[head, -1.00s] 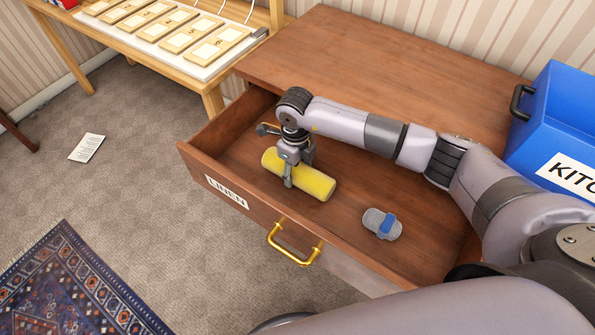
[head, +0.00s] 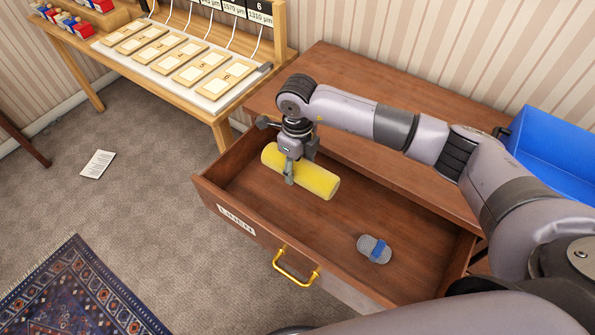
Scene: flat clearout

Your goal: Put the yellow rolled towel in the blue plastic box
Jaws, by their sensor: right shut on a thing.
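The yellow rolled towel (head: 314,181) is at the left part of the open drawer. My right gripper (head: 290,177) is shut on it from above, with one finger showing on its near side. The towel appears to be above the drawer floor, though the gap is hard to judge. The blue plastic box (head: 566,135) stands at the right edge of the picture, partly cut off and partly behind my right arm. My left gripper is not in view.
The wooden drawer (head: 345,238), labelled LINEN, also holds a grey brush with a blue band (head: 374,249). The dresser top (head: 345,85) is clear where it shows. A bench with several framed tiles (head: 190,71) stands at the left. My right arm crosses above the dresser.

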